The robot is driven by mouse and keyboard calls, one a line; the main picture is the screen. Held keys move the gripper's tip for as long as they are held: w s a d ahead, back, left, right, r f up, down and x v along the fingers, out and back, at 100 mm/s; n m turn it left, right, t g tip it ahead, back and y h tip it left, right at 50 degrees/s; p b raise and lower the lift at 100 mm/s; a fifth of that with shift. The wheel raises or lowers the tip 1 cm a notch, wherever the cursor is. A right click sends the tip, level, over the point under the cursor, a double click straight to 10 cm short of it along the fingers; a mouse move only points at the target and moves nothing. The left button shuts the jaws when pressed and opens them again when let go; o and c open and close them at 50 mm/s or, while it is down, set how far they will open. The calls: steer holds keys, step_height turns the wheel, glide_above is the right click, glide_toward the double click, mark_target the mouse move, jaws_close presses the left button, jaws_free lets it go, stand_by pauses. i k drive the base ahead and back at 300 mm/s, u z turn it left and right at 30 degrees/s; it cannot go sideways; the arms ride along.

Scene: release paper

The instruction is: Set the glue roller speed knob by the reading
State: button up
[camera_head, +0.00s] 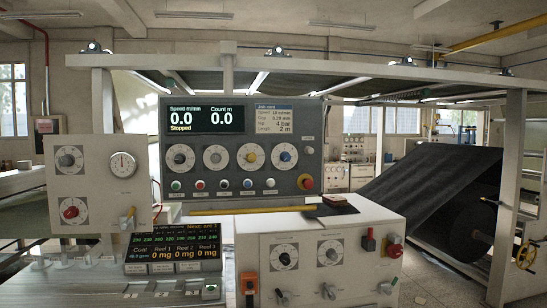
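Several dial knobs show, but their labels are too small to tell which is the glue roller speed knob. The grey console (310,120) carries a row of round dials with a dark knob (179,158), a grey knob (215,158), a yellow knob (250,157) and a blue knob (285,156). The coating display (172,246) reads "Coat" and 0 mg for Reel 1, Reel 2 and Reel 3. The speed display (202,115) reads 0.0, "Stopped". My gripper is not visible.
A left panel (98,190) holds a grey knob (69,158), a red knob (72,211) and a round gauge (122,164). A job card (274,118) and a red stop button (306,183) are on the console. A dark roll (440,195) stands right.

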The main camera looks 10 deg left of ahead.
mark_target(251, 156)
steer(key=u, duration=0.15)
steer(key=i, duration=0.95)
steer(key=u, duration=1.25)
steer(key=i, duration=0.8)
steer(key=u, duration=0.8)
